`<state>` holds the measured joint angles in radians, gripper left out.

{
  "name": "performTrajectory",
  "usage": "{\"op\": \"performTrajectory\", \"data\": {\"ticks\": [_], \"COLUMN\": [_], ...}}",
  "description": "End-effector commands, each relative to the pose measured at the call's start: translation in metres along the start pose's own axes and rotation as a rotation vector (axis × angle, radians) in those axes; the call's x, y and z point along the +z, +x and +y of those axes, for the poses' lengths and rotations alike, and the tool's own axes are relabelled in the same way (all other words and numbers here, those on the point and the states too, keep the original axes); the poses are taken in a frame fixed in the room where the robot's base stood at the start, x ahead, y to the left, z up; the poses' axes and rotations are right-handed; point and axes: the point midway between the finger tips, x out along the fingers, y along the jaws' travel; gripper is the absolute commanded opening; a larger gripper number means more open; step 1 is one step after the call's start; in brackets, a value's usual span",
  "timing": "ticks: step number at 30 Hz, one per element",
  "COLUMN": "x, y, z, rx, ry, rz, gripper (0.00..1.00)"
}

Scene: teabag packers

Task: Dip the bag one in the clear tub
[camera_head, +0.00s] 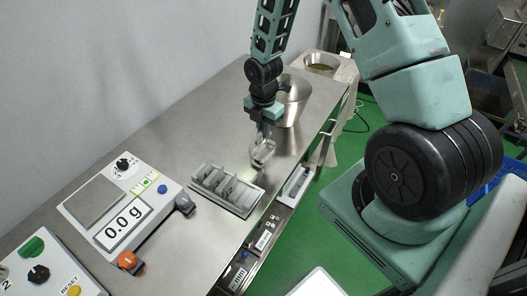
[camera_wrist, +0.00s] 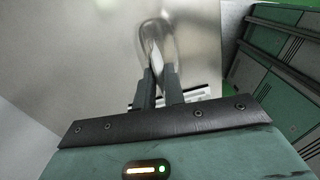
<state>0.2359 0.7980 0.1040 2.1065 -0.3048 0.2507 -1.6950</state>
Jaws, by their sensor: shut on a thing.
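My gripper (camera_head: 265,132) hangs over the steel table, beyond the slotted rack. It is shut on a small shiny, pale, rounded item (camera_head: 263,153), which sticks out past the fingertips. In the wrist view my gripper (camera_wrist: 162,82) has the item (camera_wrist: 154,38) between its two dark fingers. It looks see-through or metallic; I cannot tell whether it is a bag or a tub. A shiny round metal vessel (camera_head: 294,92) stands behind my gripper, partly hidden by it. I cannot make out a separate clear tub or a teabag for sure.
A grey slotted rack (camera_head: 241,207) lies on the steel table (camera_head: 178,140). A scale (camera_head: 122,224) reading 0.0 g and a control panel (camera_head: 50,277) are at the left. A pale bin (camera_head: 334,71) with greenish contents stands at the far end. A narrow tray (camera_head: 298,181) is at the front edge.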

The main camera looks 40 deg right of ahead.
Motion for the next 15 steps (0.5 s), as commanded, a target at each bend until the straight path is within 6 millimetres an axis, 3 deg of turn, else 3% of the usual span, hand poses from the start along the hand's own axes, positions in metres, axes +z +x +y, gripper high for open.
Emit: {"op": "performTrajectory", "data": {"ticks": [15], "x": [0.000], "y": [-0.033], "z": [0.000], "rx": [0.000], "ry": [0.000], "rz": [0.001], "gripper": [0.00]}}
